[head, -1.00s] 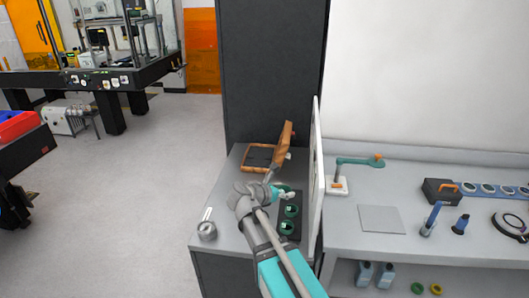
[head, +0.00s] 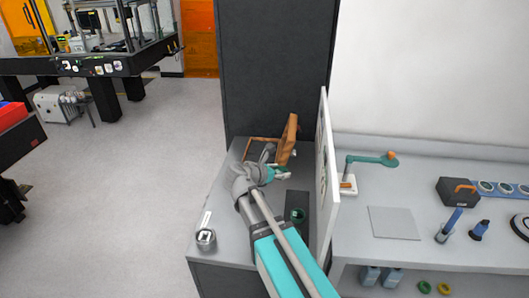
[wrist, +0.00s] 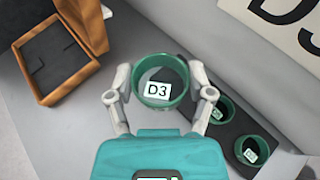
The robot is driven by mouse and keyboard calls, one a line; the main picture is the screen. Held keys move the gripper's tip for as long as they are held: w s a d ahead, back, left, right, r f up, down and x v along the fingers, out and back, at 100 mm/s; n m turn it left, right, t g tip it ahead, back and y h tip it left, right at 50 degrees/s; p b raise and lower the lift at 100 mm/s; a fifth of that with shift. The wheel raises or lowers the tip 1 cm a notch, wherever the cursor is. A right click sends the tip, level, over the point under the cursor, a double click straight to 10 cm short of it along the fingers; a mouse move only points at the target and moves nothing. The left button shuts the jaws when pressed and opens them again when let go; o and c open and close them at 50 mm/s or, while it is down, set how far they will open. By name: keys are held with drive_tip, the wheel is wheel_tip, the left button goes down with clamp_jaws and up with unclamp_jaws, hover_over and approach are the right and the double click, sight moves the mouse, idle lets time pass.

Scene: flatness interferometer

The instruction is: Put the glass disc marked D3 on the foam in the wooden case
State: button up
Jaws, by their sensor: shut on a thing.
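The glass disc marked D3 (wrist: 158,90) has a green rim and a white label facing up. My gripper (wrist: 160,94) is shut on its rim from both sides, and the disc is off the dark tray. The open wooden case (wrist: 22,66) lies to the left in the wrist view, with dark grey foam (wrist: 46,56) inside and nothing seen on it. In the head view my gripper (head: 276,174) is just in front of the case, whose raised lid (head: 290,140) shows; my arm hides part of the case.
A dark tray (wrist: 232,132) with two green-rimmed discs (wrist: 252,151) stands to the right in the wrist view. A white upright panel (head: 326,170) borders the bench on the right. A small metal object (head: 206,238) is at the front left.

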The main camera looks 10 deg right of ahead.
drive_tip(key=shift+d, duration=0.2)
drive_tip(key=shift+w, duration=0.1)
drive_tip(key=shift+w+a, duration=0.2)
drive_tip(key=shift+w, duration=0.35)
drive_tip(key=w+a, duration=0.3)
drive_tip(key=w, duration=0.5)
drive_tip(key=w+a+n+t, duration=0.1)
drive_tip(key=w+a, duration=0.3)
drive_tip(key=w, duration=0.4)
drive_tip(key=shift+r+n+t+y, duration=0.25)
drive_tip(key=shift+n+t+y, duration=0.05)
drive_tip(key=shift+y, duration=0.1)
drive_tip(key=b, duration=0.9)
hover_over(261, 154)
wheel_tip(261, 154, down, 9)
drive_tip(key=shift+f, duration=0.1)
